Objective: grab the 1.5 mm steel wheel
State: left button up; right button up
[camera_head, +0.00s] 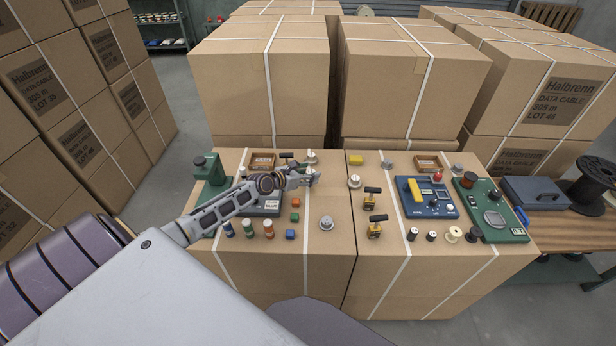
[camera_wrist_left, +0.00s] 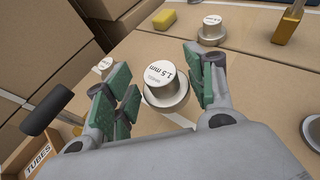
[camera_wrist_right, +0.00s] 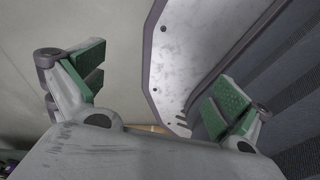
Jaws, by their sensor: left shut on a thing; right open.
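The 1.5 mm steel wheel (camera_wrist_left: 168,92) is a silvery flanged wheel with a white "1.5 mm" label on top. My left gripper (camera_head: 307,177) has its green-padded fingers on both sides of it and is shut on it. The wheel is mostly hidden by the fingers in the head view. Whether it is clear of the carton top is hard to tell. Similar steel wheels stand nearby: one to the right (camera_head: 354,181), one behind (camera_head: 312,157), one in front (camera_head: 326,223). My right gripper (camera_wrist_right: 155,90) is open and empty in the right wrist view.
A wooden box marked "TUBES" (camera_wrist_left: 38,152) and a dark-handled tool (camera_wrist_left: 48,110) are close to the left gripper. Yellow-bodied hand tools (camera_head: 370,200), a blue device (camera_head: 430,207) and a green device (camera_head: 495,225) stand to the right. Tall cartons (camera_head: 262,75) block the back.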

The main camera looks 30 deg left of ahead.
aim_at(308, 173)
pick_arm(q)
notch_tip(308, 173, up, 4)
jog(key=shift+f+p, duration=0.15)
jog(key=shift+p, duration=0.4)
jog(key=shift+r, duration=0.75)
pick_arm(e)
jog(key=shift+w+d+r, duration=0.1)
jog(key=shift+d+r, duration=0.8)
jog(key=shift+a, duration=0.15)
